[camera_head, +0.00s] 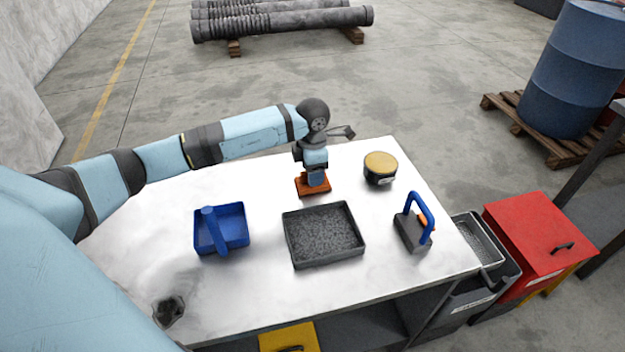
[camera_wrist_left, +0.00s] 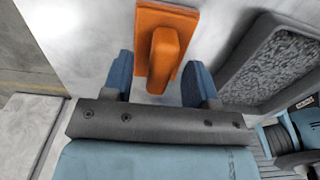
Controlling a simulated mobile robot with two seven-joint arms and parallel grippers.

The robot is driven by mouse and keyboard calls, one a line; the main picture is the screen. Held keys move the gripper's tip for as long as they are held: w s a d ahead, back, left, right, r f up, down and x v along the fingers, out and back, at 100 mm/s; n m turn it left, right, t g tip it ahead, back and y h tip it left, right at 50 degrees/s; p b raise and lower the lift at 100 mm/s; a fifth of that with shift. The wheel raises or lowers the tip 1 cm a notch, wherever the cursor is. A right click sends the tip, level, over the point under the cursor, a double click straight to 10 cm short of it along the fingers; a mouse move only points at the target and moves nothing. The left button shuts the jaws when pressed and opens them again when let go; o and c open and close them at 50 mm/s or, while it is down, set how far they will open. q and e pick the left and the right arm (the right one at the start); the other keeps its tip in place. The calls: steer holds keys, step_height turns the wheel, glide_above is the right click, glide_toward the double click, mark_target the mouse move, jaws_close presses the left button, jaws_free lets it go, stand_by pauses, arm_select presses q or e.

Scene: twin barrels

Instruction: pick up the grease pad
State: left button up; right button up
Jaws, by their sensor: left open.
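The pad, an orange rectangular block with a raised orange grip, lies flat on the white table and shows in the head view (camera_head: 313,187). In the left wrist view its grip (camera_wrist_left: 165,52) stands up between my fingers. My left gripper (camera_head: 316,177) points down right over the pad, and part of the pad is hidden beneath it. The gripper (camera_wrist_left: 158,68) is open, with one blue finger on each side of the grip and a visible gap. I cannot tell the exact height of the fingertips. My right gripper is not seen.
On the white table (camera_head: 270,285) are a blue tray (camera_head: 235,228) with a blue handle, a grey gravel-filled tray (camera_head: 322,235), a yellow-topped round tin (camera_head: 380,168) and a blue-handled dark block (camera_head: 411,232). A small dark object (camera_head: 168,311) sits at the near left.

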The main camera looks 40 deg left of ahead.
arm_select(q)
steer(key=shift+f, duration=0.55)
jaws_close()
steer(key=shift+r, duration=0.1)
step_height(320, 180, up, 20)
